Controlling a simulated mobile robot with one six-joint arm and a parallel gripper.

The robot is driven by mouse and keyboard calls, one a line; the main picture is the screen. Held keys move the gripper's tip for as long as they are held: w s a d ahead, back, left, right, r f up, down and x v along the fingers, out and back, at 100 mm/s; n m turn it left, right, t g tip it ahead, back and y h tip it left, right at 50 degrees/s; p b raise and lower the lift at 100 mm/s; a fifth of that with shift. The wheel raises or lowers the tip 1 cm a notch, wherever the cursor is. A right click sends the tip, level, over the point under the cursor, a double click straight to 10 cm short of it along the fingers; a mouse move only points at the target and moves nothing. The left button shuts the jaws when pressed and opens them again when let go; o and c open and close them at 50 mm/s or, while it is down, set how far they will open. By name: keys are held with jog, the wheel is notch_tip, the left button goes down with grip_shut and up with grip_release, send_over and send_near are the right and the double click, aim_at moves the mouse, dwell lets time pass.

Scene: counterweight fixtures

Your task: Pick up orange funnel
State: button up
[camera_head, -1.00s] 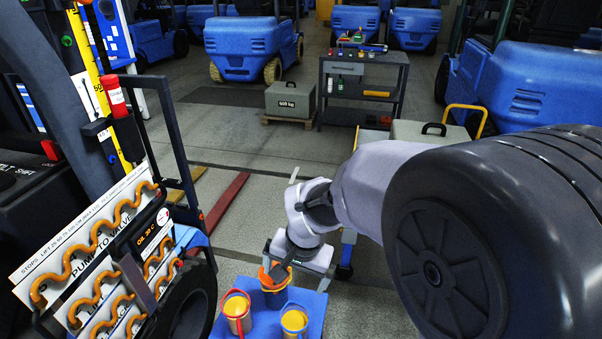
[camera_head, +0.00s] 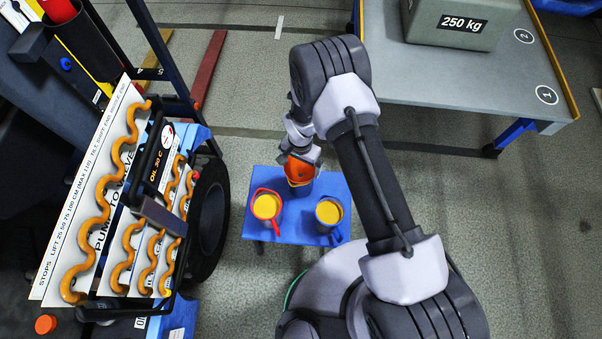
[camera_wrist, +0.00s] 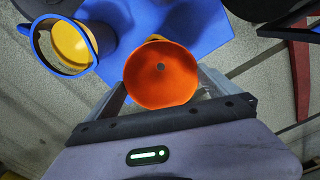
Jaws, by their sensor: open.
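The orange funnel (camera_head: 297,170) is at the back of the small blue table (camera_head: 284,235). In the wrist view the funnel (camera_wrist: 160,75) shows its round mouth with a small dark hole in the middle. Something yellow and dark shows just under it, but I cannot tell what it rests on. My gripper (camera_head: 301,160) is over the funnel in the head view. In the wrist view the fingers of my gripper (camera_wrist: 165,92) are open, one on each side of the funnel. Whether they touch it is not clear.
A red-handled jug (camera_head: 266,206) and a blue jug (camera_head: 329,212), both with yellow inside, stand close in front of the funnel. A board with orange wavy tubes (camera_head: 120,205) is at the left. A grey bench (camera_head: 460,80) with a 250 kg weight (camera_head: 455,22) is at the right.

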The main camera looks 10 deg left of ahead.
aim_at(300, 175)
notch_tip(300, 175, down, 5)
jog(key=shift+f+b, duration=0.2)
jog(key=shift+b, duration=0.55)
jog(key=shift+c, duration=0.4)
jog(key=shift+r, duration=0.1)
jog(key=c, duration=0.9)
